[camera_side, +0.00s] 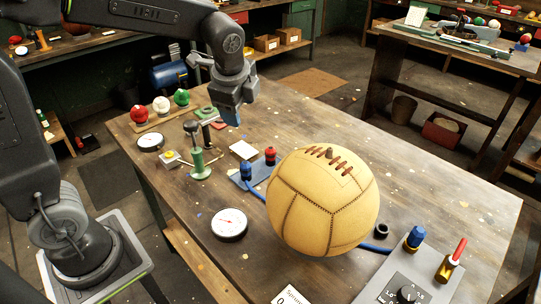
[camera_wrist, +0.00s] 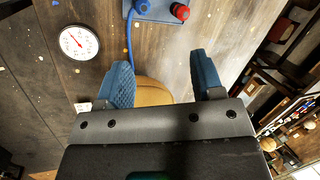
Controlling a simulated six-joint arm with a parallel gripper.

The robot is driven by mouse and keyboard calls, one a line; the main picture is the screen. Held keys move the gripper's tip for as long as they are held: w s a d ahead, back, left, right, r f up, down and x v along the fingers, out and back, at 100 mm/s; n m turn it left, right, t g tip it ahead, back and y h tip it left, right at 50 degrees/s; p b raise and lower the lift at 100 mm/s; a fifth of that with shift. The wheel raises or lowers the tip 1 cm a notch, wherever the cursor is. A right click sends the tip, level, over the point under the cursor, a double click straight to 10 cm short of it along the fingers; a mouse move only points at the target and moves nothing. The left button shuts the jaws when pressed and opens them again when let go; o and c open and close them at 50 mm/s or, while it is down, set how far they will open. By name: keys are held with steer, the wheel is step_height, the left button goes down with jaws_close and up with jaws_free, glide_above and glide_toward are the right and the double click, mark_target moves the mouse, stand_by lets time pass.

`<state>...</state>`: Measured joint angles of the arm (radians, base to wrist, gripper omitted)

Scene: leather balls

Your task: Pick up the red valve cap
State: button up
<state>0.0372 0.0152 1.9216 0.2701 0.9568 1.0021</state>
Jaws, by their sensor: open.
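The red valve cap (camera_side: 270,155) stands upright beside a blue cap (camera_side: 246,170) on a small blue-grey plate (camera_side: 247,183), just behind the leather ball. In the wrist view the red cap (camera_wrist: 180,12) is at the top edge, beyond the fingers, with the blue cap (camera_wrist: 142,7) to its left. My gripper (camera_side: 231,117) hangs above the table, behind and left of the red cap, apart from it. In the wrist view my gripper (camera_wrist: 161,62) has its two blue fingers spread, with no object held between them.
A large tan leather ball (camera_side: 322,200) stands on the table (camera_side: 420,180) in front of the red cap. A blue hose (camera_side: 256,190) leaves the plate. A green hand pump (camera_side: 197,155), a white gauge (camera_side: 229,224) and a control box (camera_side: 410,282) stand nearby.

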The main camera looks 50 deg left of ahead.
mark_target(271, 149)
steer(key=w+f+m, duration=0.3)
steer(key=f, duration=0.2)
steer(key=w+f+m+g+y, duration=0.1)
steer(key=w+f+m, duration=0.2)
steer(key=w+f, duration=0.1)
steer(key=w+a+f+m, duration=0.1)
steer(key=w+f+m, duration=0.2)
steer(key=w+f, duration=0.1)
steer(key=shift+a+f+g+y, duration=0.1)
steer(key=shift+f+g+y, duration=0.2)
steer(key=shift+f, duration=1.45)
steer(key=x, duration=0.5)
steer(key=shift+f, duration=0.1)
steer(key=shift+c, duration=0.2)
steer(key=c, duration=0.9)
